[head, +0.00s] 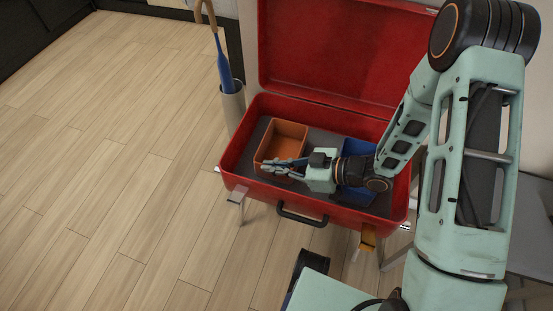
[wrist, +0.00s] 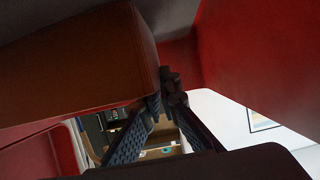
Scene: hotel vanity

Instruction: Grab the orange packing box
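The orange packing box (head: 290,131) is an open-topped tray in the left part of the open red suitcase (head: 236,150). My gripper (head: 268,167) reaches in from the right, with its fingers along the box's near rim. In the wrist view the box (wrist: 70,60) looks dark brown and fills the upper left. The dark fingers (wrist: 167,92) slant together there, their tips close to each other at the box's edge. I cannot tell whether the wall is clamped between them. The near rim is partly hidden by the fingers.
A blue box (head: 358,160) lies in the suitcase to the right, partly hidden by my arm. The raised red lid (head: 330,50) stands behind. A holder (head: 233,105) with a blue umbrella stands left of the suitcase. The wooden floor at left is clear.

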